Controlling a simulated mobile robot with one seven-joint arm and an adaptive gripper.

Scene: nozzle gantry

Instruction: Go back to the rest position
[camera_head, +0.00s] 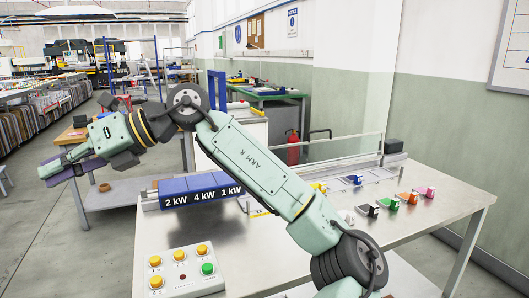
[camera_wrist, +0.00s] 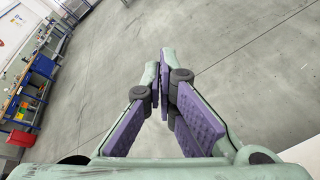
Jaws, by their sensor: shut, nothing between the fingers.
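My gripper (camera_head: 62,168) is at the left in the head view, out beyond the left side of the steel table (camera_head: 420,220). In the wrist view my gripper (camera_wrist: 164,52) has its purple-padded fingers together at the tips, with nothing between them. Below the fingertips the wrist view shows bare grey floor. My arm reaches across the head view from the lower right to the upper left, over the table, and hides part of what lies behind it.
A button panel (camera_head: 183,275) and blue blocks marked 2 kW, 4 kW and 1 kW (camera_head: 201,189) are on the table. Several small coloured pieces (camera_head: 390,203) stand at its right. A wooden-topped table (camera_head: 72,135) is behind my gripper. A red extinguisher (camera_head: 293,147) stands by the wall.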

